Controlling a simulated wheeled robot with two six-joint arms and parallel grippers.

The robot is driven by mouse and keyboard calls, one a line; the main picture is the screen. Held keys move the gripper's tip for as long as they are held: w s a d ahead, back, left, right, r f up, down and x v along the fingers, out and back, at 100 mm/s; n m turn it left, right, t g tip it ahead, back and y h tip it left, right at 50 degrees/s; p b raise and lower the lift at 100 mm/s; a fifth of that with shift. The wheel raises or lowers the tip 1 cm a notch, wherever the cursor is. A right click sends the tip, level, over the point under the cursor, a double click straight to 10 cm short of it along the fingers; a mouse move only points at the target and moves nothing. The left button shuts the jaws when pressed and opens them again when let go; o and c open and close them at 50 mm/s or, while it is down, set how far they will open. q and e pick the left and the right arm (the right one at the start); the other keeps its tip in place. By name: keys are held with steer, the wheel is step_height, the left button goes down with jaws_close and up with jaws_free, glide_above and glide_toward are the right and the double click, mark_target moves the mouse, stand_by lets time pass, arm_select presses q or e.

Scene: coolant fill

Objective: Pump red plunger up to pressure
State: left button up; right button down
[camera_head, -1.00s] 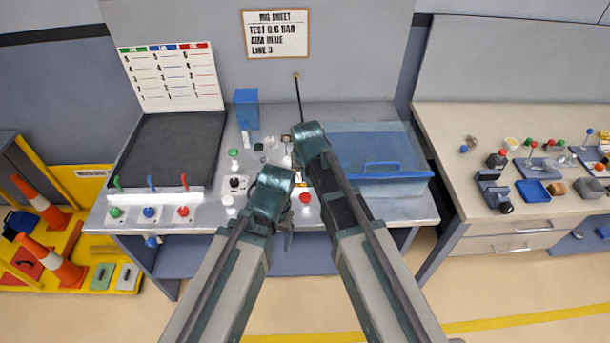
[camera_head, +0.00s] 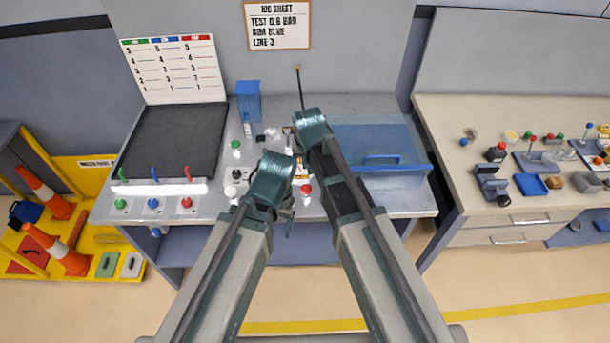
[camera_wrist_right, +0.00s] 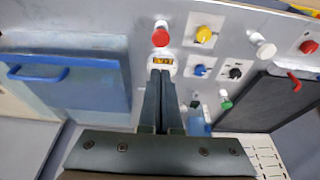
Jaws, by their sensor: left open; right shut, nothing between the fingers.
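The red plunger (camera_head: 306,189) stands near the front of the steel bench (camera_head: 225,205); its round red cap also shows in the right wrist view (camera_wrist_right: 160,38). A small amber display (camera_wrist_right: 163,61) sits beside it; its reading is not legible. My right gripper shows in the right wrist view (camera_wrist_right: 160,76), shut and empty, its fingertips near the display and apart from the plunger cap in the picture. In the head view my right arm hides it. My left gripper (camera_head: 287,212) is open and empty at the bench's front, left of the plunger, partly hidden by its arm.
Green, blue and red levers (camera_head: 154,175) stand on the left before a dark board (camera_head: 175,140). A blue-lidded clear bin (camera_head: 380,175) is right of my arms. Other knobs, including a yellow one (camera_wrist_right: 204,34), crowd the panel. A rig sheet (camera_head: 277,25) reads "TEST 0.6 BAR, AIM BLUE, LINE 3".

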steer(key=shift+b, duration=0.3)
steer(key=b, duration=1.2)
glide_toward(306, 187)
steer(key=x, duration=0.5)
steer(key=shift+w+f, duration=0.1)
steer(key=shift+w, duration=0.05)
steer(key=shift+f+b, duration=0.65)
steer(key=shift+b, duration=0.05)
